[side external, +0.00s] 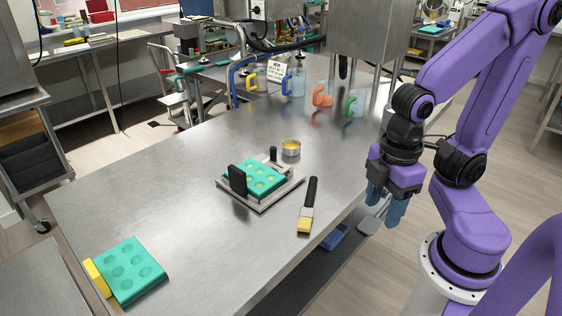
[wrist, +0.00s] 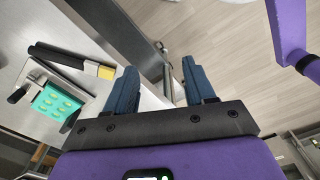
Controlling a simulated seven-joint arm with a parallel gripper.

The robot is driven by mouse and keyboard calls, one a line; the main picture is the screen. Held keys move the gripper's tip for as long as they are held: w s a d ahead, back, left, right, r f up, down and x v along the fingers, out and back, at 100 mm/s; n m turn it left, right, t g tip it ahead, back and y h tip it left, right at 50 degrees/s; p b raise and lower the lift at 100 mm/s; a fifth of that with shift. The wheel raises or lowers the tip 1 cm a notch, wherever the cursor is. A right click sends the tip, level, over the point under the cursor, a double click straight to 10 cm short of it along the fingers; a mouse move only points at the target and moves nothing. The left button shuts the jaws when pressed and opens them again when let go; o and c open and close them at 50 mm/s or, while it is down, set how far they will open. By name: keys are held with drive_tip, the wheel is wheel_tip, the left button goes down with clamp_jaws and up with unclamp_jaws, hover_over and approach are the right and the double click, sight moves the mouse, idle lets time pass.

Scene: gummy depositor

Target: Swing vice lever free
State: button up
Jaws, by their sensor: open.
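The vice (side external: 262,205) is a flat metal base on the steel table, holding a teal mould (side external: 266,172) with yellow-filled cavities. A black upright paddle (side external: 237,180) stands at its front left and a smaller black knob (side external: 273,154) at its back; I cannot tell for certain which is the lever. In the wrist view the mould (wrist: 57,103) and black knob (wrist: 17,95) are at the left. My gripper (side external: 384,205) is open and empty, its blue fingers pointing down beyond the table's right edge, well apart from the vice. Its fingers also show in the wrist view (wrist: 159,80).
A brush (side external: 309,205) with a black handle lies between the vice and the table edge. A small round tin (side external: 291,148) is behind the vice. An empty teal mould (side external: 130,270) lies at the front left. Several coloured-handled jugs (side external: 322,95) stand at the back.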

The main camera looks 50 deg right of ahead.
drive_tip(key=shift+c, duration=0.5)
drive_tip(key=w+a+r+m, duration=0.2)
drive_tip(key=w+a+r, duration=0.1)
drive_tip(key=w, duration=0.6)
wheel_tip(320, 180, up, 3)
drive_tip(key=m, duration=0.9)
hover_over(273, 148)
wheel_tip(273, 148, down, 17)
drive_tip(key=shift+d+f, duration=0.1)
drive_tip(key=shift+f, duration=0.1)
clamp_jaws()
